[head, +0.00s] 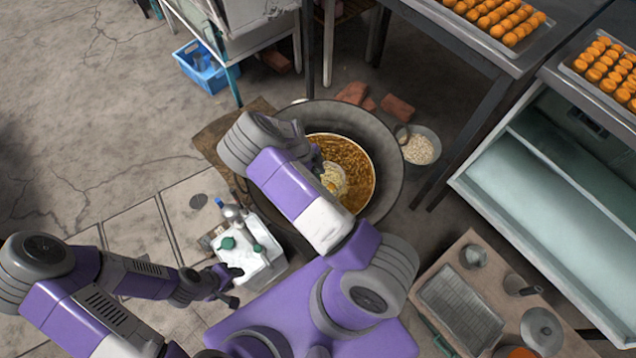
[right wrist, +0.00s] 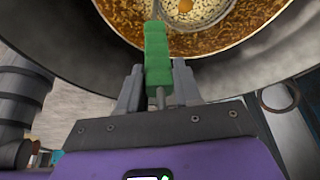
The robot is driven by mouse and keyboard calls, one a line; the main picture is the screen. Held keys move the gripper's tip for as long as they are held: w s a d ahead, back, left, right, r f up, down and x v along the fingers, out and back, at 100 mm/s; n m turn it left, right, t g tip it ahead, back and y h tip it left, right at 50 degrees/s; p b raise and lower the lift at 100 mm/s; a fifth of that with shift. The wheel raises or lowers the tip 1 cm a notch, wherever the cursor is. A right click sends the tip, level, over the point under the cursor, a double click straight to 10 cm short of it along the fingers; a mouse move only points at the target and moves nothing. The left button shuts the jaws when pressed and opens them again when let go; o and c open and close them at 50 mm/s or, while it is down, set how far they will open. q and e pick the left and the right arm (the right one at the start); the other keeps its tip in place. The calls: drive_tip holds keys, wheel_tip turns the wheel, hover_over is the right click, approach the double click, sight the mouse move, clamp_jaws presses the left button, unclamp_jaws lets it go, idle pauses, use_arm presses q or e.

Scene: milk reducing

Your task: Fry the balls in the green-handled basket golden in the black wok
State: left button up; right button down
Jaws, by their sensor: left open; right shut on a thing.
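The black wok (head: 388,165) stands in the middle of the head view with bubbling brown oil (head: 352,157) in it. A pale, rounded mass (head: 333,180) shows in the oil beside my right arm. My right gripper (right wrist: 157,92) is shut on the green handle (right wrist: 156,55), which points into the wok in the right wrist view. Beyond the handle, pale bits and an orange-brown piece (right wrist: 185,6) show in the oil; the basket's wire is hard to make out. My left gripper (head: 230,286) is open and empty, beside a white container (head: 262,268).
Bottles with green tops stand at the white container. A bowl of pale grains (head: 418,148) is right of the wok. Trays of orange balls (head: 515,37) lie on the upper-right tables. A low table (head: 440,262) with a rack and pots is at lower right.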

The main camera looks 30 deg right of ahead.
wheel_tip(320, 180, up, 19)
drive_tip(key=p, duration=1.3)
drive_tip(key=shift+f+p, duration=0.15)
drive_tip(key=shift+p, duration=0.15)
idle(1.6)
wheel_tip(320, 180, up, 4)
drive_tip(key=p, duration=0.3)
idle(0.3)
